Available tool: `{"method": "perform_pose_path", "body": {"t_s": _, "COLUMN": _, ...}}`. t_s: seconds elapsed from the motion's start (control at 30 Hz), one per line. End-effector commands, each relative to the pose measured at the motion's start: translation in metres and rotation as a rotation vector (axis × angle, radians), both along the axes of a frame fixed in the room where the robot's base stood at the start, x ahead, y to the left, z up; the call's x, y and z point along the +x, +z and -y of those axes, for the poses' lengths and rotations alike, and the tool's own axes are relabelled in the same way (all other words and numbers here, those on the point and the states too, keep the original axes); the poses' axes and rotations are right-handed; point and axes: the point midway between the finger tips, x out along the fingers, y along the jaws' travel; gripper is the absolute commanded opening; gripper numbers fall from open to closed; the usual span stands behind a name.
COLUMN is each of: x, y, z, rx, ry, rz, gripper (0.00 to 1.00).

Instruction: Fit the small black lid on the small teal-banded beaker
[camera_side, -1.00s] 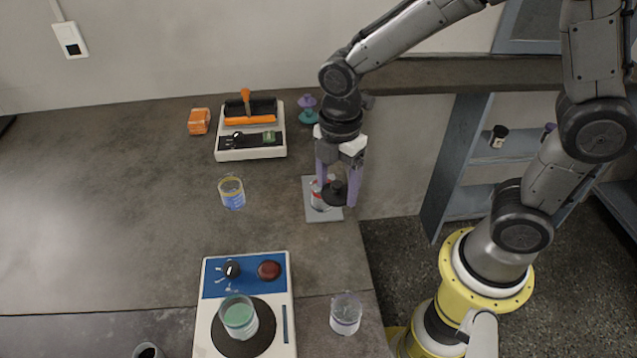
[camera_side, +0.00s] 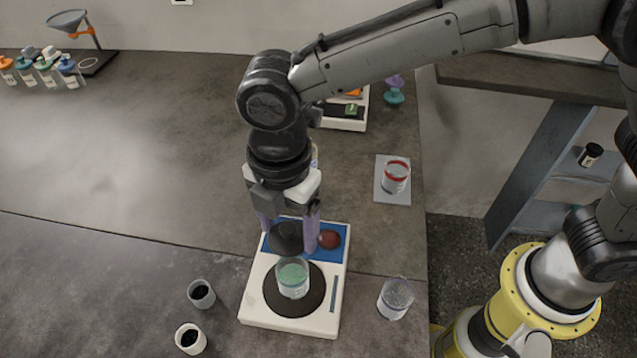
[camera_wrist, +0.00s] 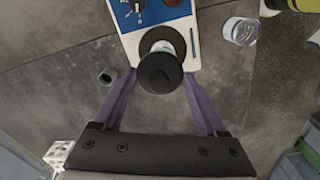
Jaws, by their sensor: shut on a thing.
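The black lid (camera_side: 285,238) is held level between the two purple fingers of my gripper (camera_side: 288,232), which is shut on it. It also shows in the wrist view (camera_wrist: 160,74), between the fingers. The small clear beaker with teal-green colour (camera_side: 292,279) stands upright on the dark round plate of the white and blue device. Its top looks open, with the lid a little above and slightly behind it in the side view. In the wrist view the lid covers most of the beaker, so the exact alignment and gap are hard to tell.
The device (camera_side: 257,303) has a red knob (camera_side: 329,239) close by my right finger. A clear beaker (camera_side: 395,299) stands to its right, two small cups of dark content (camera_side: 201,294) to its left. A red-banded beaker (camera_side: 396,178) sits on a grey pad behind right.

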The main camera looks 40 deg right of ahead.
Motion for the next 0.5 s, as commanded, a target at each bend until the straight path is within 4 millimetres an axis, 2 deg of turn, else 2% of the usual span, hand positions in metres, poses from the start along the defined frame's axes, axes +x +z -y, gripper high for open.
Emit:
{"method": "perform_pose_path", "body": {"t_s": 0.13, "x": -0.01, "y": -0.006, "z": -0.008, "rx": -0.006, "ry": 0.029, "rz": -0.006, "gripper": 0.22}}
{"method": "perform_pose_path", "body": {"t_s": 0.5, "x": -0.01, "y": -0.032, "z": -0.008, "rx": -0.006, "ry": 0.029, "rz": -0.006, "gripper": 0.22}}
